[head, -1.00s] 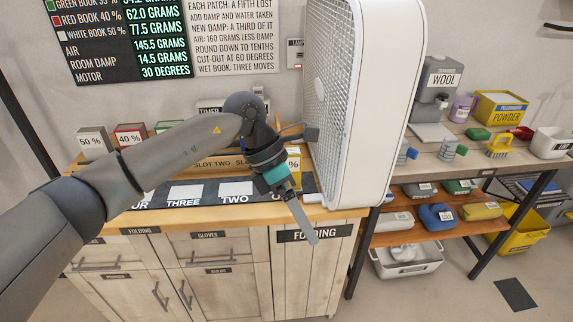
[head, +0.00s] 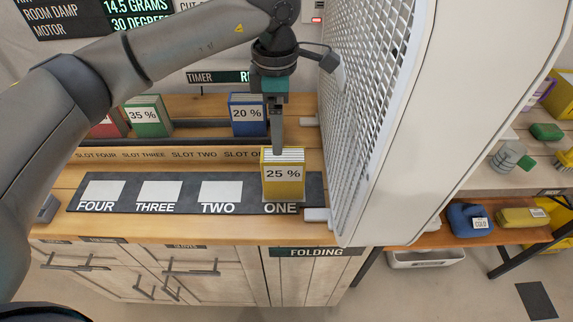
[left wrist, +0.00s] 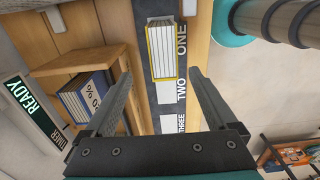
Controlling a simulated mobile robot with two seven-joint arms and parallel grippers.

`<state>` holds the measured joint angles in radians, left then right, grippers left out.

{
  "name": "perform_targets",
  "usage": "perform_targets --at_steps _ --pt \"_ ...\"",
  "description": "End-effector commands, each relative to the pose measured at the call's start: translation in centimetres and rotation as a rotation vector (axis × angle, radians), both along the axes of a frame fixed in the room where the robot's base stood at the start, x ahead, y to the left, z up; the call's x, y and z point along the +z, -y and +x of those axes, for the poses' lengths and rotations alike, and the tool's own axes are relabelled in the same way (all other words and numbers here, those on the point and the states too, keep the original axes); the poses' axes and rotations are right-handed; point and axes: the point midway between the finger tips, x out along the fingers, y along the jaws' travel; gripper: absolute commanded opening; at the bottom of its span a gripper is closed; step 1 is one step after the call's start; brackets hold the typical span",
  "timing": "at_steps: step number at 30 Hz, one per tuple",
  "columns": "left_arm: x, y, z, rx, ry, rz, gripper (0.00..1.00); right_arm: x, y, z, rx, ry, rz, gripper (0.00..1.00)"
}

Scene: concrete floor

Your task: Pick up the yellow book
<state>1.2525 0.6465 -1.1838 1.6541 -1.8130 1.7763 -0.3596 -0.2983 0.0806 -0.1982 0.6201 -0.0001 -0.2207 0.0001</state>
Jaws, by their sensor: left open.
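The yellow book (head: 283,180), labelled 25 %, stands upright on the pad marked ONE at the right end of the dark mat (head: 88,204). My left gripper (head: 278,148) points down, its fingers seen edge-on just above and behind the book's top. In the left wrist view the yellow book (left wrist: 160,60) shows top-on, beyond the two spread fingers and roughly between them. The gripper is open and empty. I cannot tell whether a finger touches the book. My right gripper is not in view.
A white fan (head: 440,110) stands close to the book's right. Behind are a blue 20 % book (head: 248,115), a green 35 % book (head: 147,116) and a red book (head: 108,126) in the rack. Pads TWO, THREE and FOUR are bare.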

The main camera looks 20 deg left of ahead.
Motion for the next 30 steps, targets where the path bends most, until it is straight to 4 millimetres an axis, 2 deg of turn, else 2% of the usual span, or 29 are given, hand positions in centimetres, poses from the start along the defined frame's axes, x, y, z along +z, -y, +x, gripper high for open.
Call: perform_targets --at_steps 3,9,20,27,30 --pt "-2.9 0.0 -0.1 0.002 -0.007 0.001 0.91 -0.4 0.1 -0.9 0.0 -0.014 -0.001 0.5" --pt "-6.7 0.1 -0.1 0.001 -0.004 0.0 0.91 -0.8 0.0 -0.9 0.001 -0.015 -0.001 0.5" --pt "-9.2 0.4 -0.1 0.0 -0.003 0.0 0.91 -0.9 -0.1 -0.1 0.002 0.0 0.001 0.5" --pt "-12.7 1.1 -0.3 0.002 -0.004 -0.001 0.91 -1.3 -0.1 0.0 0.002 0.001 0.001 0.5" --pt "-13.4 1.1 -0.2 0.0 -0.002 -0.001 0.91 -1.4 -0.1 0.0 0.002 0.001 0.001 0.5"
